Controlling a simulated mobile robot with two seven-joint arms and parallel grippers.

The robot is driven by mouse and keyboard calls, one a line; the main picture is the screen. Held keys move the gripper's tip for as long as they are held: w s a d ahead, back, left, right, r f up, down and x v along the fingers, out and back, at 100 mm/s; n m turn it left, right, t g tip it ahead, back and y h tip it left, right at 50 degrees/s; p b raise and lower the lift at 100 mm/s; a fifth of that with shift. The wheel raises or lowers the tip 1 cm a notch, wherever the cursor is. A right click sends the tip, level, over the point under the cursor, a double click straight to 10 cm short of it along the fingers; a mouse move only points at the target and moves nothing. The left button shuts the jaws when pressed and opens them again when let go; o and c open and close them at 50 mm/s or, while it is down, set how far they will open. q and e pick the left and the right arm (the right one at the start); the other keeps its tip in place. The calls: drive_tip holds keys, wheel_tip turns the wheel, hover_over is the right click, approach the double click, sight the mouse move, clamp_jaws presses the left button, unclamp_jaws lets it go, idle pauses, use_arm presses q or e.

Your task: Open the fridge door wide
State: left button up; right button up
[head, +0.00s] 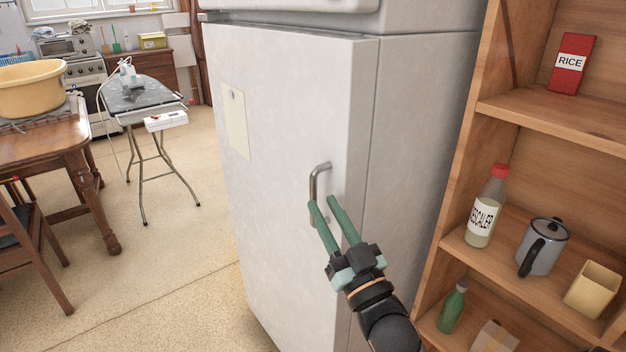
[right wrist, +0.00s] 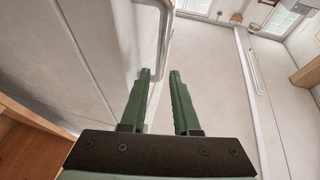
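The white fridge door (head: 285,110) stands in the middle of the head view and looks shut against the fridge body (head: 415,130). Its metal handle (head: 315,184) is a vertical bar near the door's right edge. My right gripper (head: 322,203) is open at the handle's lower part, with its green fingers pointing at it. In the right wrist view the handle (right wrist: 163,35) runs down toward the gap between the fingertips (right wrist: 160,73). I cannot tell whether the fingers touch it. The handle's lower end is partly hidden by the fingers. My left gripper is not in view.
A wooden shelf (head: 550,117) stands close on the right, with a rice box (head: 571,64), a descaler bottle (head: 486,207) and a grey pot (head: 543,246). The floor (head: 170,270) left of the fridge is clear. An ironing board (head: 140,95) and table (head: 45,150) stand farther left.

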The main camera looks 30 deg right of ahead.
sight(315, 192)
drive_tip(key=shift+p+x, duration=0.45)
drive_tip(key=shift+x, duration=2.3)
clamp_jaws()
